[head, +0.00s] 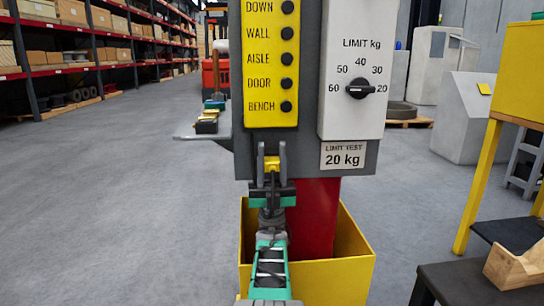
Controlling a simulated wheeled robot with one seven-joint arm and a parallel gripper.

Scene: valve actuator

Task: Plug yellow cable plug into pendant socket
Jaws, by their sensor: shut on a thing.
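My gripper (271,168) is in the lower middle of the head view, its two grey fingers pointing up. It is shut on a small yellow piece, which looks like the yellow cable plug (271,162). The plug is in front of the lower edge of a grey panel, just below the yellow pendant plate (271,62). I cannot tell whether it touches the panel. The plate has a column of round black spots labelled DOWN, WALL, AISLE, DOOR and BENCH. I cannot make out which is a socket. No cable shows clearly.
A white box with a LIMIT kg dial (360,90) is right of the plate, above a 20 kg label (344,156). A red post (315,215) stands in a yellow bin (340,275) below. A dark table (465,280) is at right. The floor at left is clear.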

